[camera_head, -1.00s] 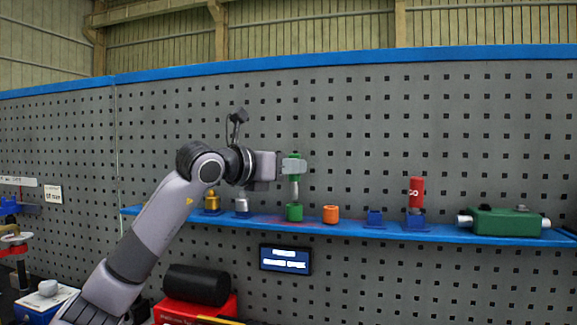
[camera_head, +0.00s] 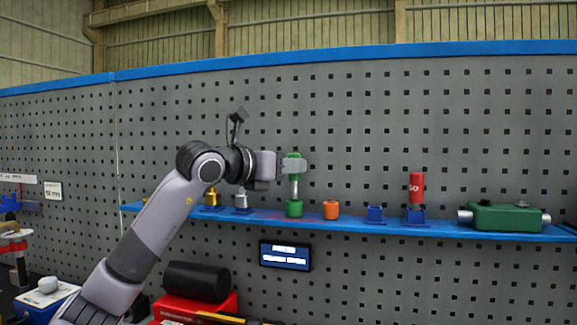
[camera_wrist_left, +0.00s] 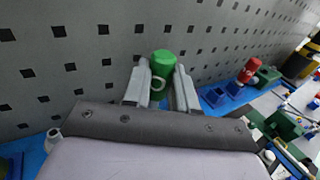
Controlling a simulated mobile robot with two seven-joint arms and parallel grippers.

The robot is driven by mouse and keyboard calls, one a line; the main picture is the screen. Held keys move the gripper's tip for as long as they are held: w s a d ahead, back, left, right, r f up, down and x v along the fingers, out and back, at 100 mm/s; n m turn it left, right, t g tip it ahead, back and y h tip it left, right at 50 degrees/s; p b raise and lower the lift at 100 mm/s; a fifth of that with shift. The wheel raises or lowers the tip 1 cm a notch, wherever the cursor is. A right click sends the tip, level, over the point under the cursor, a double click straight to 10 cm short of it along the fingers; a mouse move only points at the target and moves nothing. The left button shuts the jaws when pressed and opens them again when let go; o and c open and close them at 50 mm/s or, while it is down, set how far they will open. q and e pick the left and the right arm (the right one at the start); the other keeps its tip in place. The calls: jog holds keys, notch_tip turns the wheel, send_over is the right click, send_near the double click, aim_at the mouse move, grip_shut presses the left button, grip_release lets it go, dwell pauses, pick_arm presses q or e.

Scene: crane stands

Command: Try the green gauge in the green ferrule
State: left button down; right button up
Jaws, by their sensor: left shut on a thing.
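My left gripper (camera_head: 294,165) is shut on the green gauge (camera_head: 293,157), which hangs upright with its grey shaft pointing down. The gauge's green top also shows between the fingers in the left wrist view (camera_wrist_left: 161,63). The green ferrule (camera_head: 294,209) stands on the blue shelf directly under the gauge. The shaft's lower end meets the top of the ferrule in the head view; I cannot tell how far it is inside. In the wrist view the ferrule is hidden. My right gripper is not in view.
On the blue shelf (camera_head: 345,223), an orange ferrule (camera_head: 330,210) stands close right of the green one. Farther right are blue holders, a red gauge (camera_head: 417,187) and a green device (camera_head: 505,217). Left are a silver piece (camera_head: 241,199) and a gold piece (camera_head: 211,198). The pegboard rises behind.

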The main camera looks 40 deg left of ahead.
pick_arm(q)
jog(key=shift+f+b, duration=1.1)
jog(key=shift+f, duration=0.1)
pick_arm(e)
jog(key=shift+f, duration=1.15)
pick_arm(q)
jog(key=shift+r+p, duration=0.6)
jog(key=shift+r, duration=0.05)
notch_tip(320, 180, up, 3)
jog(key=p, duration=0.3)
jog(key=shift+r, duration=0.1)
jog(key=shift+r+p, duration=1)
jog(key=shift+r, duration=0.1)
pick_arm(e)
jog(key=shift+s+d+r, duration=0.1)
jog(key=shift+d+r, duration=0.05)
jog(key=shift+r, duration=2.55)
